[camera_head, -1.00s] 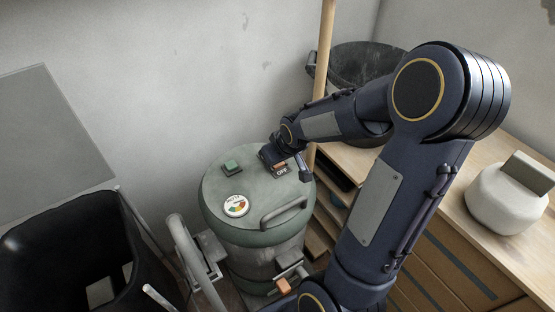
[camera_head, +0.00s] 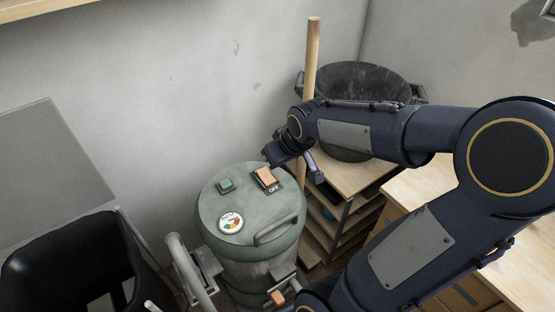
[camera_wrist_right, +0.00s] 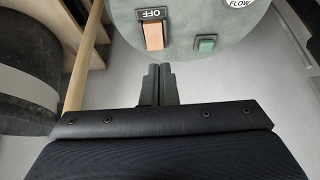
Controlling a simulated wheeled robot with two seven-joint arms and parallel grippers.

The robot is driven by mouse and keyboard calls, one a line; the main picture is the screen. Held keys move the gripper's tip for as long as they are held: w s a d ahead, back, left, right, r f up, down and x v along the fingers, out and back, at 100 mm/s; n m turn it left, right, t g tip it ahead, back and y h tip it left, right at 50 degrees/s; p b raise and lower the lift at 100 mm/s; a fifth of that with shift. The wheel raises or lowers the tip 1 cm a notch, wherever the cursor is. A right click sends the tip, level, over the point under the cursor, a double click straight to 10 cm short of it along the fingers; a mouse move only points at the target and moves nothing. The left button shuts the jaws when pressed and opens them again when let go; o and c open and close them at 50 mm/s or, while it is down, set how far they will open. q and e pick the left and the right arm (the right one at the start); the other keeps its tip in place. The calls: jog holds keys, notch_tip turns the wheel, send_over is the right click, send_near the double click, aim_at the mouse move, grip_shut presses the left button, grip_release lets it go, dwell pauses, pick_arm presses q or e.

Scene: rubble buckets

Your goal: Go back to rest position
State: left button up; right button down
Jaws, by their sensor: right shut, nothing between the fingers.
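My right gripper (camera_head: 296,163) is raised above and just right of the back of a green-grey canister (camera_head: 245,262), clear of its lid. In the right wrist view its two fingers (camera_wrist_right: 157,72) are together and hold nothing. The canister lid carries an orange switch (camera_head: 265,177) marked OFF, a green button (camera_head: 225,186), a round coloured gauge (camera_head: 230,223) and a handle (camera_head: 277,228). The orange switch also shows in the right wrist view (camera_wrist_right: 153,36), just beyond the fingertips. My left gripper is not in view.
A wooden pole (camera_head: 311,60) stands right behind my right gripper. A dark bucket (camera_head: 355,82) sits on a wooden shelf unit (camera_head: 335,217). A black bin (camera_head: 62,262) stands at the left, and a wooden counter (camera_head: 500,278) is at the right under my arm.

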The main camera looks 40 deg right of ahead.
dwell(0.6)
jog(key=s+a+r+y+p, duration=0.4)
jog(key=s+a+r+p, duration=0.8)
jog(key=s+a+r, duration=0.1)
jog(key=shift+s+a+r, duration=0.35)
jog(key=shift+s+a, duration=0.35)
jog(key=shift+a, duration=0.25)
